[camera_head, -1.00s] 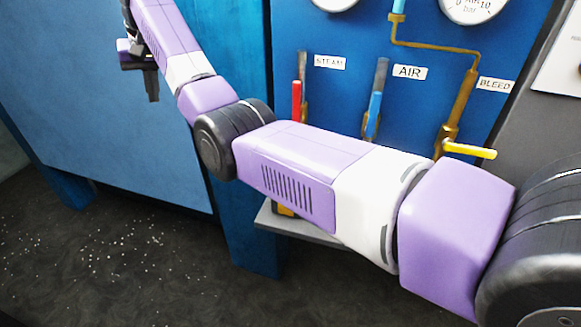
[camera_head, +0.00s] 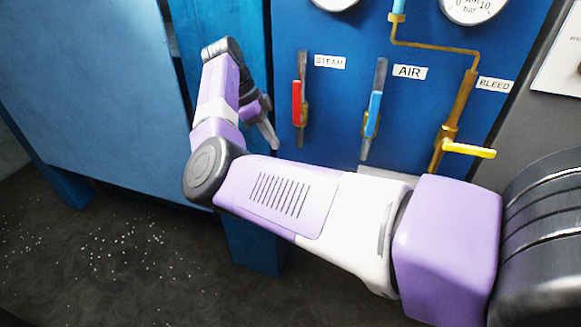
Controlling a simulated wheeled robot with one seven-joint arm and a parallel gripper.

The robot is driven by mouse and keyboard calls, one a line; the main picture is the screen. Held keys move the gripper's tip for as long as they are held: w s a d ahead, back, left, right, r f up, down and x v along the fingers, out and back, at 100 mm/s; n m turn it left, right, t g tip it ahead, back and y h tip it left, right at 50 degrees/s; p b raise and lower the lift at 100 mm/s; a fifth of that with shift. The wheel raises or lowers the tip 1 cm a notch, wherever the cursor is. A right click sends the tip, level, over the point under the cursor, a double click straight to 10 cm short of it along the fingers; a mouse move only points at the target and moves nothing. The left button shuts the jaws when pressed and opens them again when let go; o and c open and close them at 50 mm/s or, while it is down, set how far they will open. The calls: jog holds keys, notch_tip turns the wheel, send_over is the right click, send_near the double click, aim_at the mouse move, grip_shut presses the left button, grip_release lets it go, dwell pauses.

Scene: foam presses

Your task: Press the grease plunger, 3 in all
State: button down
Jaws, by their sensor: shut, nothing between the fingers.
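I cannot make out the grease plunger in the head view; my arm covers the area below the valve panel. My gripper (camera_head: 268,134) is shut and empty. It points down and to the right, in front of the left edge of the blue valve panel (camera_head: 340,100), left of the red-handled steam valve (camera_head: 297,103). I see no contact between it and anything.
The panel carries a blue-handled air valve (camera_head: 373,112) and a yellow bleed handle (camera_head: 468,149), with gauges (camera_head: 470,8) above. A large blue press body (camera_head: 90,90) stands at left. White specks lie on the dark floor (camera_head: 110,260).

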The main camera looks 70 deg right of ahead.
jog(key=shift+m, duration=0.6)
jog(key=shift+b+x, duration=1.45)
jog(key=shift+x, duration=2)
jog(key=shift+d, duration=0.1)
